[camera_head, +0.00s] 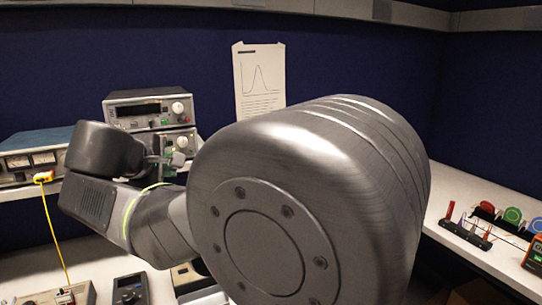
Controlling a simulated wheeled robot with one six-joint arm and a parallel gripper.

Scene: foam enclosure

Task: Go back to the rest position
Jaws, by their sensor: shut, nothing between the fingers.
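My arm fills the middle of the view. A large round grey joint of it is closest to the camera, and a thinner link with a green band runs to the left. My gripper (177,159) shows small just left of the big joint, in front of the stacked instruments. It looks shut, with nothing seen in it. Part of it blends with the instruments behind, and my arm hides much of the bench.
Two stacked instruments (150,108) stand on a shelf behind my gripper. A blue-topped instrument (40,142) with a yellow cable is at left. A black meter (130,289) lies on the bench below. Coloured spools (512,215) and a probe rack (466,233) stand on the right bench.

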